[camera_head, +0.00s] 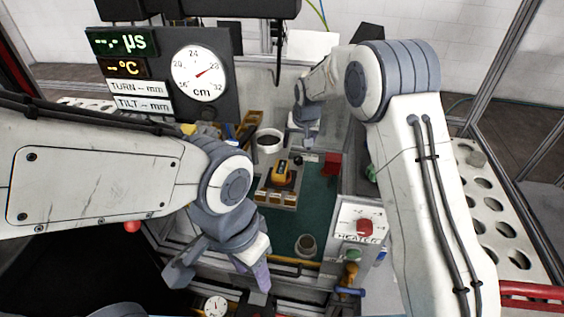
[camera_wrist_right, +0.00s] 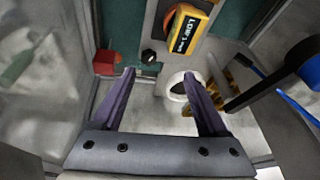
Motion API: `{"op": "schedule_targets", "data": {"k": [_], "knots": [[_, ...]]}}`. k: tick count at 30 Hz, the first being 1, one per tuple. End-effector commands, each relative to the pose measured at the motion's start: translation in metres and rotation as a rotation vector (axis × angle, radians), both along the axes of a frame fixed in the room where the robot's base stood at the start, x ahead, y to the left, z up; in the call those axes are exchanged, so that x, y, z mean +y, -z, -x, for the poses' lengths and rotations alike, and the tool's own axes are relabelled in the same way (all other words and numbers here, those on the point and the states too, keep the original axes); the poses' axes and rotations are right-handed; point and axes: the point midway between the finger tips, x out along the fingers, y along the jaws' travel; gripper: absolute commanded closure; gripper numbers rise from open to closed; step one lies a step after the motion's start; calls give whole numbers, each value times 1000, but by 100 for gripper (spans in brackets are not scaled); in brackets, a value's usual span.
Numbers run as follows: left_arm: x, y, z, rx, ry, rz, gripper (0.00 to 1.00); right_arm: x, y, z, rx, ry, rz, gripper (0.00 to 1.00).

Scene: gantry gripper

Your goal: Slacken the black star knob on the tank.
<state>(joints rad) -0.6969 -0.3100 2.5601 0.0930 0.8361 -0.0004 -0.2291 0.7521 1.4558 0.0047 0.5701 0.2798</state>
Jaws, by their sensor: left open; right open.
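A small black knob (camera_head: 297,160) sits at the back edge of the green-floored tank (camera_head: 318,205). In the right wrist view the black knob (camera_wrist_right: 149,57) lies just beyond the fingertips, roughly between their lines; its star shape is too small to make out. My right gripper (camera_wrist_right: 159,74) is open and empty, apart from the knob. In the head view the right gripper (camera_head: 304,140) hangs over the back of the tank, close to the knob. My left gripper (camera_head: 222,272) is open and empty at the lower left, in front of the tank.
A red block (camera_head: 332,163) is right of the knob. A yellow device (camera_head: 282,173) stands on a block in the tank. A white pot (camera_head: 268,140) stands behind left. A grey cup (camera_head: 306,245) is at the front. A heater box (camera_head: 358,222) is at the right.

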Motion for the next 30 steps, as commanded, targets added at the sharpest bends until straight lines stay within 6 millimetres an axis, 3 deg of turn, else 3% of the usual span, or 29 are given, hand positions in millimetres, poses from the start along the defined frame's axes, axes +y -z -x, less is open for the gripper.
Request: {"op": "schedule_targets", "data": {"k": [21,30], "knots": [[0,0,0,0,0,0,50,43,-61,123,195,664,-264,24],[0,0,0,0,0,0,50,48,-71,156,249,838,-311,24]]}}
